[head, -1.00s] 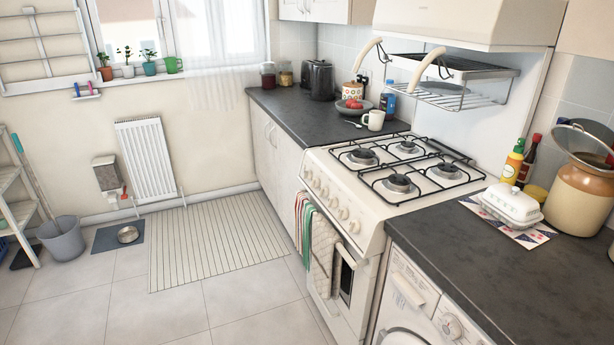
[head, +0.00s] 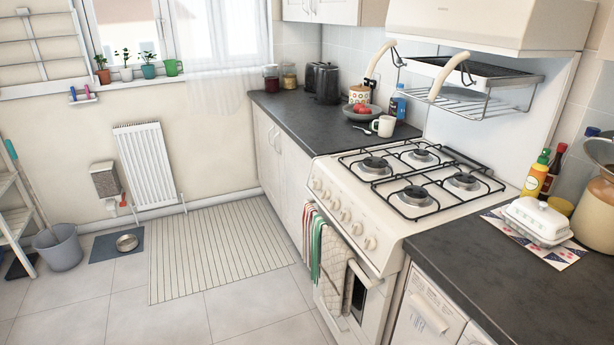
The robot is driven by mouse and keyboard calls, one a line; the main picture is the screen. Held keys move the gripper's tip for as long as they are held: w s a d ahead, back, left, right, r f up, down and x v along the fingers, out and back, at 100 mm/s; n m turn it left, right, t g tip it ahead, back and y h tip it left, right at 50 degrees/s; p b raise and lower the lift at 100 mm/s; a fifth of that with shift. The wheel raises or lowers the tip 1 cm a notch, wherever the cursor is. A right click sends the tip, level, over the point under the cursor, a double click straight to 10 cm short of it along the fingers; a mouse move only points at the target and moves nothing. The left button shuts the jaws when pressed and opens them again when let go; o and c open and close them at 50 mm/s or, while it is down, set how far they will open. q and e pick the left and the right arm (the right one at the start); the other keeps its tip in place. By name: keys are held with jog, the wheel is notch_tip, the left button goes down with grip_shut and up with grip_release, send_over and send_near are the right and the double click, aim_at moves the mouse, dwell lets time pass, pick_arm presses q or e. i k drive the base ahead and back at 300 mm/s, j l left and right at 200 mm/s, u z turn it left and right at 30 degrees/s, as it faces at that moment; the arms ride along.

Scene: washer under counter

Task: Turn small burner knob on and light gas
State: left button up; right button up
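The white gas stove (head: 400,200) stands against the right wall, between two dark counter sections. Its top carries black pan supports over several burners, among them a front right burner (head: 415,196) and a back left burner (head: 421,156). No flame shows on any burner. A row of several cream knobs (head: 345,216) runs along the stove's sloping front panel. Which knob is for the small burner cannot be told at this size. Neither of my grippers is in the head view.
Towels (head: 330,258) hang on the oven door rail below the knobs. A wire rack (head: 470,97) hangs above the hob. A butter dish (head: 538,220) sits on the right counter; a white mug (head: 384,126) stands on the left counter.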

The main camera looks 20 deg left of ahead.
aim_at(317, 185)
jog(key=i+j+z, duration=0.1)
jog(key=j, duration=0.25)
jog(key=i+j+z, duration=0.15)
jog(key=i+j, duration=0.15)
jog(key=i+j+z, duration=0.1)
jog(key=j, duration=0.35)
jog(key=i+j+z, duration=0.1)
jog(key=j, duration=0.3)
jog(key=i+j+z, duration=0.15)
jog(key=j, duration=0.3)
jog(key=i, duration=0.1)
